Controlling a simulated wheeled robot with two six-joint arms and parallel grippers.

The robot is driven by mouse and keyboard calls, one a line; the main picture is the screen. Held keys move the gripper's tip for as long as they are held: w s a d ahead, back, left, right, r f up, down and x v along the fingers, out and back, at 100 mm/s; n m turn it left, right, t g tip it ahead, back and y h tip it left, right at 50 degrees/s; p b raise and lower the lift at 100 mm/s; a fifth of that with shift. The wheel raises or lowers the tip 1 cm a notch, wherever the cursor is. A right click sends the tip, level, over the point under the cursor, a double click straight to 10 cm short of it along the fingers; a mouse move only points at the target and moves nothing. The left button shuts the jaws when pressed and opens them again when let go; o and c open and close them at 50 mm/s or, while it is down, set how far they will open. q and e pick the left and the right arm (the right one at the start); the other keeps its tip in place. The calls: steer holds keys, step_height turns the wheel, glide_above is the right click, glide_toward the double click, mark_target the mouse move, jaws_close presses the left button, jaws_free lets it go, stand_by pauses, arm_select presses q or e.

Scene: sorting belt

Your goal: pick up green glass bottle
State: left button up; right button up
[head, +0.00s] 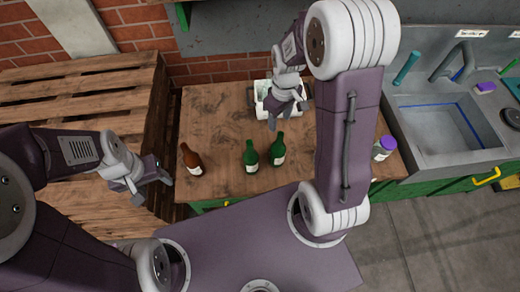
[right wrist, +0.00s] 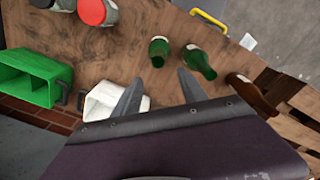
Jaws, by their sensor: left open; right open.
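Two green glass bottles stand upright near the front of the wooden table, one on the left (head: 250,157) and one on the right (head: 278,152). In the right wrist view both show ahead of the fingers, one (right wrist: 159,51) and the other (right wrist: 200,62). My right gripper (head: 287,114) is open and empty above the table, behind the bottles and by the white bin. Its two fingers also show apart in the right wrist view (right wrist: 158,93). My left gripper (head: 153,192) is open and empty, left of the table, over the pallets.
A brown bottle (head: 191,160) stands left of the green ones. A white bin (head: 262,88) is at the table's back, partly hidden. A purple-lidded jar (head: 384,149) stands at the right, near the sink (head: 437,122). The right wrist view shows a green bin (right wrist: 30,75) and a red-lidded jar (right wrist: 98,12).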

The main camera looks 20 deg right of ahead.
mark_target(280, 134)
steer(key=shift+s+d+r, duration=0.15)
steer(key=shift+s+d, duration=0.05)
steer(key=shift+s, duration=0.05)
steer(key=shift+d, duration=0.4)
step_height(280, 134, down, 4)
steer(key=shift+s+r+p, duration=0.1)
steer(key=shift+r+p, duration=0.1)
steer(key=shift+p, duration=0.35)
steer(key=shift+a+f, duration=0.15)
steer(key=shift+f, duration=0.2)
step_height(280, 134, down, 5)
steer(key=shift+a+r+p, duration=0.1)
steer(key=shift+p, duration=0.7)
jaws_close()
